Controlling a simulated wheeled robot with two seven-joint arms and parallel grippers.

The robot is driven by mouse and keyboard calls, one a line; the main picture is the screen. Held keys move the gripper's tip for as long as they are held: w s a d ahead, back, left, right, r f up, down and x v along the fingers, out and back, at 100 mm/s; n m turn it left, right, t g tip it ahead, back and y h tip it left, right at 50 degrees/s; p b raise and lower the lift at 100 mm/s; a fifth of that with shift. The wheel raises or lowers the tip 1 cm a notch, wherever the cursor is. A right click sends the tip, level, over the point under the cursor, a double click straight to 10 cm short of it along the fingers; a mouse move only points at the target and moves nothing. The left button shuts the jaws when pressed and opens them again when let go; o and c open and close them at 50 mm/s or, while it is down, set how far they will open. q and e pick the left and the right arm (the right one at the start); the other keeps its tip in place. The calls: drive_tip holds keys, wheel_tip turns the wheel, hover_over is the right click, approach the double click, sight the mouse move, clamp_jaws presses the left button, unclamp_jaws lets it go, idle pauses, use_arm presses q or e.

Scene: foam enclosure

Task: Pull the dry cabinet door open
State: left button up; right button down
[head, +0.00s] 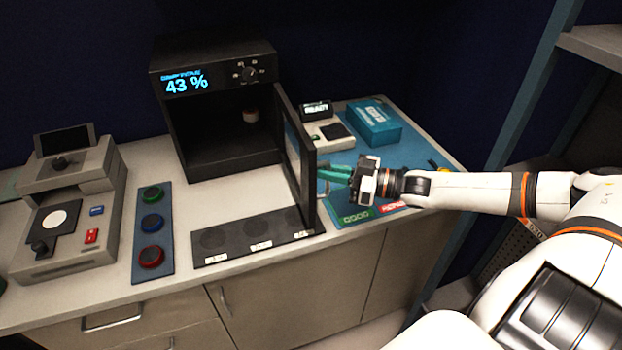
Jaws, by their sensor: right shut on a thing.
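The black dry cabinet (222,122) stands on the counter, with a lit "43 %" display and a knob on its upper front. Its door (297,158) is hinged on the right side and stands wide open, swung out toward me. The dark interior shows, with a small pale-topped object (250,115) in it. My right gripper (324,176), with green fingers, reaches in from the right and is shut at the door's outer face, by its free edge. The door handle is hidden there by the door and fingers. My left gripper is not in view.
A dark strip with several round pads (226,252) lies before the cabinet. Left are a blue panel with three coloured discs (140,262) and a grey device (93,183). Right are a white device (326,134) and teal box (375,122) on a blue mat. A shelf post (525,95) stands beside my right arm.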

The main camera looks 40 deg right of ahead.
drive_tip(key=shift+d+r+y, duration=0.15)
drive_tip(key=shift+d+y, duration=0.15)
drive_tip(key=shift+d, duration=0.3)
drive_tip(key=c, duration=1.6)
unclamp_jaws()
drive_tip(key=shift+o, duration=0.2)
drive_tip(key=p+v, duration=0.4)
drive_tip(key=v, duration=0.7)
drive_tip(key=shift+s+d, duration=0.25)
drive_tip(key=shift+d, duration=0.1)
